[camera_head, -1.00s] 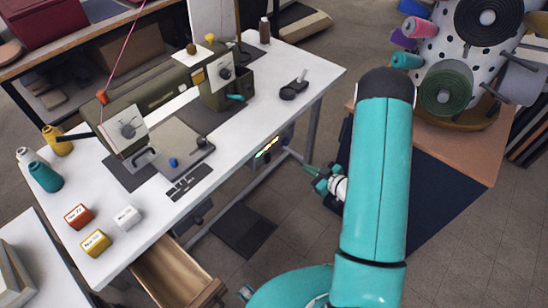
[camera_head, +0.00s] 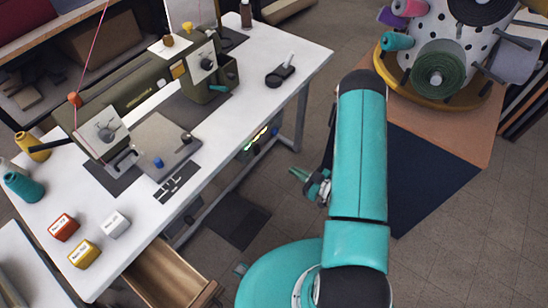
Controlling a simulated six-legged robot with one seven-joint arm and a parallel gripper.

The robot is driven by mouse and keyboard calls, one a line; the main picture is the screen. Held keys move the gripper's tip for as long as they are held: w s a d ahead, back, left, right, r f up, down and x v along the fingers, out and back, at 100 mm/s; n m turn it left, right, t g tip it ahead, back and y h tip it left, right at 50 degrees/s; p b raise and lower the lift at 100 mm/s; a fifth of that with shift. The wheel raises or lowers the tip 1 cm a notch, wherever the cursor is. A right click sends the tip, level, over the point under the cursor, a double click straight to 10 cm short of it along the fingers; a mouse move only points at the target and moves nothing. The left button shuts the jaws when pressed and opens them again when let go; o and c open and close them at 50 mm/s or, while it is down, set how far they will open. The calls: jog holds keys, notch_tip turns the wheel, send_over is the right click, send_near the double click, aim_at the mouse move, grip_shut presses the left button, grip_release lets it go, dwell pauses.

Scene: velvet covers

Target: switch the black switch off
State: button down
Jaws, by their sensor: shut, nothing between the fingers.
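My gripper (camera_head: 299,174), with small teal fingers, is shut and empty. It hangs in the air to the right of the white sewing table, beside my teal arm. A dark control box (camera_head: 257,149) with a lit green and yellow strip is mounted under the table's right edge, to the left of my gripper and apart from it. Small dark parts show on the box, but they are too small to tell whether one is the black switch or how it is set.
The white table (camera_head: 232,108) carries an olive sewing machine (camera_head: 142,88), thread cones and small labelled boxes. An open wooden drawer (camera_head: 172,275) juts out below. A thread stand (camera_head: 436,70) stands at the right. Floor between table and arm is free.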

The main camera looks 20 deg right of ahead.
aim_at(259, 152)
jog(key=x, duration=1.4)
jog(key=shift+w+a+f, duration=0.1)
jog(key=shift+w, duration=0.1)
